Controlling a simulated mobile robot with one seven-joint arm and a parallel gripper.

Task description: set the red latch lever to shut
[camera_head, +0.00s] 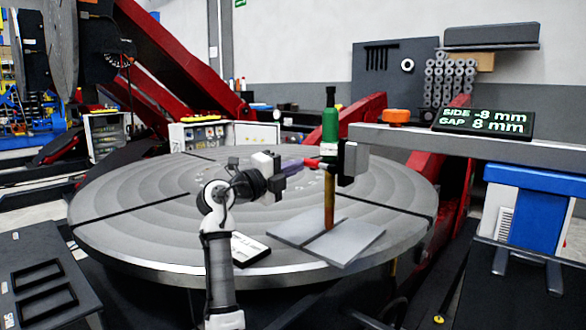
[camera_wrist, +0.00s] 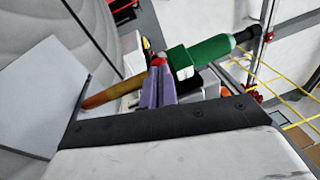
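The red latch lever (camera_head: 311,163) sticks out to the left of a green torch body (camera_head: 330,125) held upright in a clamp above the round table. Its red end also shows in the wrist view (camera_wrist: 158,61). My gripper (camera_head: 300,164) reaches it from the left, with its purple fingers level with the lever. In the wrist view my gripper's fingertips (camera_wrist: 159,70) come close together at the red end and appear to be shut on it. The fingers hide part of the lever. The lever's exact angle is hard to tell.
Two grey plates (camera_head: 340,243) lie below the torch's copper-coloured tip on the large round table (camera_head: 130,205). A display (camera_head: 485,122) on a grey beam reads SIDE -8 mm and GAP 8 mm. An orange knob (camera_head: 396,116) sits on that beam. A white card (camera_head: 248,249) lies near my arm.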

